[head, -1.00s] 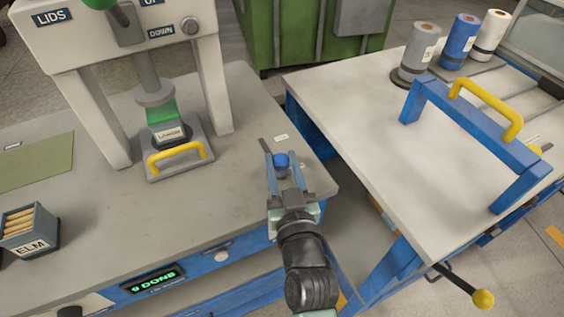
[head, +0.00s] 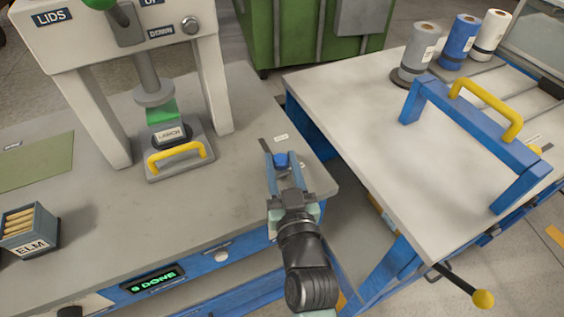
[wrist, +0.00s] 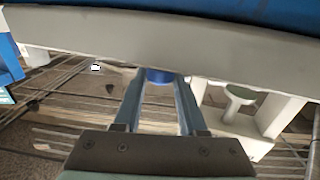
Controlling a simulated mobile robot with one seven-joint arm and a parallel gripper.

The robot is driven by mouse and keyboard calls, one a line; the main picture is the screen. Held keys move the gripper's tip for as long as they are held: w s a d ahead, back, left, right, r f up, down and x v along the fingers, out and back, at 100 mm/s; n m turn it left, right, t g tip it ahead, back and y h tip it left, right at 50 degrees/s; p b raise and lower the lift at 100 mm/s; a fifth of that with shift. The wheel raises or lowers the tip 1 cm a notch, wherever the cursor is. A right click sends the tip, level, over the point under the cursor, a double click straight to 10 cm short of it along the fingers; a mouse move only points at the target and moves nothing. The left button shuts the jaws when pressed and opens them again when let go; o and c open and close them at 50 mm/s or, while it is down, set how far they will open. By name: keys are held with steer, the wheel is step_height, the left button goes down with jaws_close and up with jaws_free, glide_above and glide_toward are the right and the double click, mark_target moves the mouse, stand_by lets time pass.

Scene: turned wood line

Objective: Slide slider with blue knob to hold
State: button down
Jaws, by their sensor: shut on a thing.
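The slider's blue knob (head: 281,160) is at the right part of the grey bench top, near its right edge. My gripper (head: 282,158) reaches it from the front, and its two fingers are shut on the knob, one on each side. In the wrist view the blue knob (wrist: 160,76) shows between the fingertips (wrist: 160,82). A dark slot (head: 265,145) shows just beyond the fingers. A small white label (head: 281,137) lies behind the knob, its text too small to read. The rest of the slider is hidden under my gripper.
A white press (head: 120,60) marked LIDS stands at the left, with a yellow-handled plate (head: 180,153) under it. A box marked ELM (head: 29,230) holds wooden pieces. A separate table (head: 350,120) with a blue frame (head: 470,130) stands right, across a gap.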

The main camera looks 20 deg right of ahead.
steer(key=shift+a+b+x, duration=0.15)
steer(key=shift+a+x, duration=0.1)
steer(key=shift+x, duration=0.9)
steer(key=shift+a+b+x, duration=0.15)
steer(key=shift+a+x, duration=0.1)
steer(key=shift+x, duration=0.95)
steer(key=shift+w, duration=0.1)
steer(key=shift+c, duration=2.3)
jaws_free()
steer(key=p+v, duration=0.1)
steer(key=v, duration=1.2)
steer(key=shift+a, duration=0.1)
